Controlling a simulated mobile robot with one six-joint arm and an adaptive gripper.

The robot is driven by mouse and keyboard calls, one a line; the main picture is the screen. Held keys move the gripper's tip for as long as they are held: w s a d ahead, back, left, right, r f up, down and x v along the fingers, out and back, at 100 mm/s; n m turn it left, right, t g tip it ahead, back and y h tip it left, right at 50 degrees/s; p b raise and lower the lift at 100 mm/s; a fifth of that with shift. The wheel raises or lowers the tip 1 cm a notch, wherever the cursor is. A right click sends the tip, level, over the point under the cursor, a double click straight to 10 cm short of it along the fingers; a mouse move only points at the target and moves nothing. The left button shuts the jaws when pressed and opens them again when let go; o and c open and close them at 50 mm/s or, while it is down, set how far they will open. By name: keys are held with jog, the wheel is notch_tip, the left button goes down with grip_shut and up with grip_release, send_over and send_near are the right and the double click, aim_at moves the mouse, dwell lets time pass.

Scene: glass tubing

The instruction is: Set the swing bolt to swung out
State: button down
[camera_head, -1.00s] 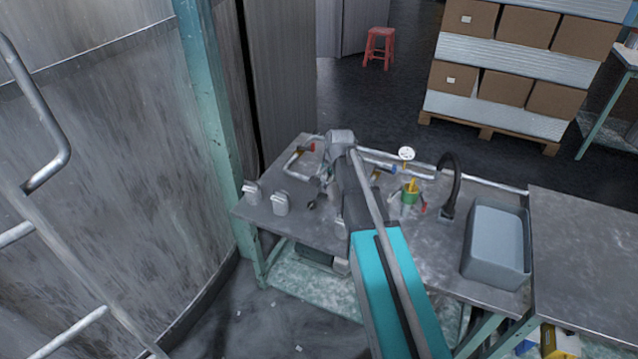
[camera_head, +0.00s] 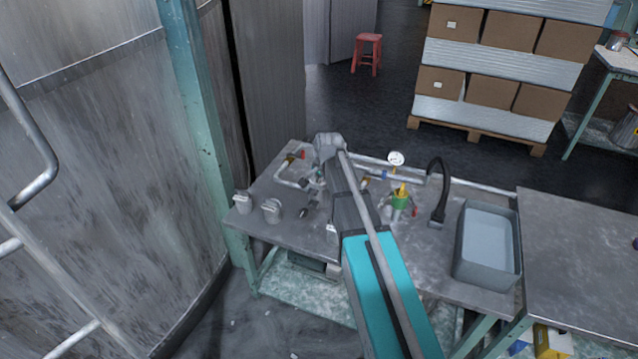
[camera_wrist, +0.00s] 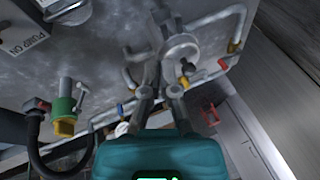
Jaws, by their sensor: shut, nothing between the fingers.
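My gripper (camera_wrist: 156,82) rises from the teal wrist housing in the wrist view, its grey fingers shut and empty. A grey round fitting (camera_wrist: 181,46) with pipe stubs lies just beyond the fingertips. I cannot tell whether the fingers touch it. The swing bolt cannot be told apart clearly from the grey parts around this fitting, so its position is unclear. In the head view my arm reaches over the workbench (camera_head: 440,265) and hides part of the fittings.
A green and yellow valve (camera_head: 402,200), a pressure gauge (camera_head: 396,158), a black curved hose (camera_head: 438,185) and a grey basin (camera_head: 487,243) are to the right of my arm. Two grey cups (camera_head: 242,203) (camera_head: 272,211) stand at the left. A tank wall (camera_head: 100,150) closes the left side.

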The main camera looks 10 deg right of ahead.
jog(key=b, duration=0.8)
send_near(309, 208)
jog(key=shift+w+d, duration=0.65)
jog(key=shift+w, duration=0.25)
jog(key=shift+s+a+f+b, duration=0.2)
jog(key=shift+a+f+b, duration=0.4)
jog(key=shift+f+b, duration=0.15)
jog(key=shift+s+a+f+b, duration=0.2)
jog(key=shift+a+f+b, duration=0.4)
jog(key=shift+f+b, duration=0.15)
jog(key=shift+d, duration=0.1)
